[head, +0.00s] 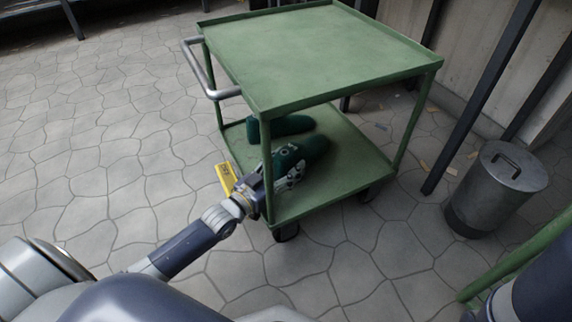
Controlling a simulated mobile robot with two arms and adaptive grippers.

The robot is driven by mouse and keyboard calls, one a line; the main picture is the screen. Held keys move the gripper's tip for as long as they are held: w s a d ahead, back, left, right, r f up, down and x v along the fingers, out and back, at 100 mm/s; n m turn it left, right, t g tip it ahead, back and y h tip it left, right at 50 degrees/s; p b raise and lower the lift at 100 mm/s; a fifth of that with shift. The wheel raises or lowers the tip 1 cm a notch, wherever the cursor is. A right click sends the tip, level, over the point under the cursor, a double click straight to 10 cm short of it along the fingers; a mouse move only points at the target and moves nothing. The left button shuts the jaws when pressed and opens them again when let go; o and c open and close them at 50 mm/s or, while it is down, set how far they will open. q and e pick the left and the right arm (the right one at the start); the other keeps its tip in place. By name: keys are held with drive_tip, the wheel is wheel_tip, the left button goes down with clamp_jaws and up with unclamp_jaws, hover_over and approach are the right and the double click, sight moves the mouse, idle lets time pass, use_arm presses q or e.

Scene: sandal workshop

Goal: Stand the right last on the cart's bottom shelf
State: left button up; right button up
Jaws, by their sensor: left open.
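The green cart (318,52) stands ahead of me, with a flat top and a bottom shelf (345,185). Two dark green lasts are at its bottom shelf: one farther back (288,125) and one nearer (314,147). I cannot tell from their looks which is the right one. My left gripper (289,174) reaches in past the cart's near post and is open at the near end of the nearer last. The gripper hides part of that last, so contact between them is unclear. My right gripper is out of view.
The cart's top is bare, and its near post (267,165) stands close to my left wrist. A grey lidded bin (497,190) stands right of the cart, beside a dark slanted post (480,100). The paved floor at left is clear.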

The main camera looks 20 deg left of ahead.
use_arm(q)
drive_tip(key=shift+r, duration=0.15)
drive_tip(key=p+v, duration=0.6)
drive_tip(key=v, duration=0.4)
drive_tip(key=shift+s+r, duration=0.15)
drive_tip(key=shift+s, duration=0.2)
drive_tip(key=shift+s+a+p, duration=0.2)
drive_tip(key=shift+s+p, duration=0.2)
drive_tip(key=shift+s, duration=0.25)
